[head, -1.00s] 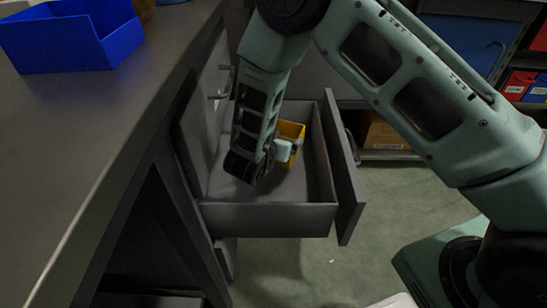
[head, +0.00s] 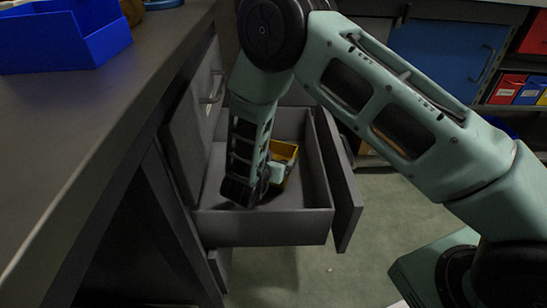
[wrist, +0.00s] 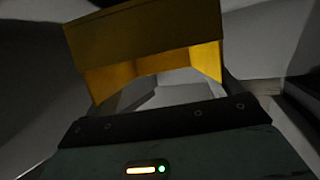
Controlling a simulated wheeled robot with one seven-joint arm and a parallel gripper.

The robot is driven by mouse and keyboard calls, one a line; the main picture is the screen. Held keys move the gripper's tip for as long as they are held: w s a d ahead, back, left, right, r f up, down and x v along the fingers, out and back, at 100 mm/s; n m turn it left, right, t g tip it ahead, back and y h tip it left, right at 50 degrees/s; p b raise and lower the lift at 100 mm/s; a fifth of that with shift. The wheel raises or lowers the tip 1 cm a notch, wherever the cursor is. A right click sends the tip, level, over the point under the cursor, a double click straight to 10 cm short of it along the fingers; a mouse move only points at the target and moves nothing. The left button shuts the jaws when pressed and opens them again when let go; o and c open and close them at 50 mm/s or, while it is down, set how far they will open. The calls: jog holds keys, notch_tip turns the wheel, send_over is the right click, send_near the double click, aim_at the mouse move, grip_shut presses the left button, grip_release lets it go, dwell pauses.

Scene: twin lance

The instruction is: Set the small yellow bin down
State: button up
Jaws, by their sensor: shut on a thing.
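The small yellow bin (head: 284,152) is inside the open grey drawer (head: 262,222), near its back. In the head view my wrist hides its left and lower part. My gripper (head: 272,174) reaches down into the drawer and is shut on the bin. In the wrist view the yellow bin (wrist: 150,42) fills the upper middle, tilted in the picture, just beyond the dark edge of my gripper. The fingertips are hidden there. I cannot tell whether the bin's underside touches the drawer floor.
A grey workbench (head: 120,130) runs along the left, with a blue bin (head: 62,38) on top. The drawer's front panel (head: 338,180) stands out to the right. Shelves with red and blue bins (head: 528,90) are at the far right. The drawer floor's right part looks clear.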

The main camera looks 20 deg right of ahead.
jog(key=o, duration=0.7)
jog(key=shift+f, duration=0.1)
jog(key=shift+o, duration=0.2)
jog(key=shift+r, duration=0.25)
jog(key=p+v, duration=0.3)
jog(key=v, duration=0.4)
jog(key=shift+s+r, duration=0.2)
jog(key=shift+r, duration=0.25)
jog(key=shift+a, duration=0.1)
